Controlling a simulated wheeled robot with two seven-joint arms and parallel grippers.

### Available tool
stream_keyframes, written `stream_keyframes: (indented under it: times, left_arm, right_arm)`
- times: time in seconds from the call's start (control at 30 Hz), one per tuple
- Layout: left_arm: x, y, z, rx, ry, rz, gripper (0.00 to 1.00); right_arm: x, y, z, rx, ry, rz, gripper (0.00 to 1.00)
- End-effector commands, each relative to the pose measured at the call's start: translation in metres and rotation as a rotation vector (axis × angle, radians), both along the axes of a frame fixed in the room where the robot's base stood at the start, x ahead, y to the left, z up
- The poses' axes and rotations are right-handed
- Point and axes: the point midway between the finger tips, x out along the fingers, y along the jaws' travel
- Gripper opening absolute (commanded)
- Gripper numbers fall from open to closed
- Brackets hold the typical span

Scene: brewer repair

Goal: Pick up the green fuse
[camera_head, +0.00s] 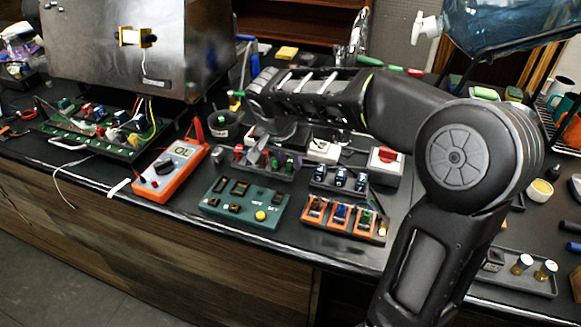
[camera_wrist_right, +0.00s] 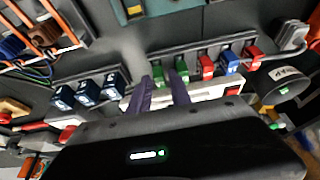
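Two green fuses stand side by side at one end of a dark rack (camera_wrist_right: 216,50). In the right wrist view the outer green fuse (camera_wrist_right: 158,75) is at the left and the other green fuse (camera_wrist_right: 182,71) is just right of it. Both also show small in the head view, the outer one (camera_head: 289,166) at right. My right gripper (camera_wrist_right: 161,84) is open, its two dark fingers apart, pointing at the green fuses. The outer one appears between the fingertips; I cannot tell if they touch. In the head view the fingers are mostly hidden. My left gripper is not in view.
Red and blue fuses (camera_wrist_right: 229,62) share the rack. A block of dark blue fuses (camera_head: 341,179), an orange-framed holder (camera_head: 342,216), a green board (camera_head: 245,203), an orange multimeter (camera_head: 171,170) and a grey cup (camera_head: 223,125) stand close around. The counter's front edge is mostly clear.

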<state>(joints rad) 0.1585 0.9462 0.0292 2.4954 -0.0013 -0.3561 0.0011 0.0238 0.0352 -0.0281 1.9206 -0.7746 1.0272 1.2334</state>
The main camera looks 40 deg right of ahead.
Motion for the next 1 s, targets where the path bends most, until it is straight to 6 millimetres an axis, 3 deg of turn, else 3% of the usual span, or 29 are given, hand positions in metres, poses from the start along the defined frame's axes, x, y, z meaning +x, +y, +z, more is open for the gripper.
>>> stream_keyframes:
  times: [0.2, 0.5, 1.0]
  left_arm:
    - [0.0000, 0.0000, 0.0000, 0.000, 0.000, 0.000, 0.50]
    - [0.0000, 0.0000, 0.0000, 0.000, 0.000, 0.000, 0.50]
    - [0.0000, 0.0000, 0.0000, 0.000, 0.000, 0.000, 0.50]
  right_arm:
    - [0.0000, 0.0000, 0.0003, 0.000, 0.000, 0.000, 0.24]
    - [0.0000, 0.0000, 0.0003, 0.000, 0.000, 0.000, 0.00]
    - [0.0000, 0.0000, 0.0005, 0.000, 0.000, 0.000, 0.00]
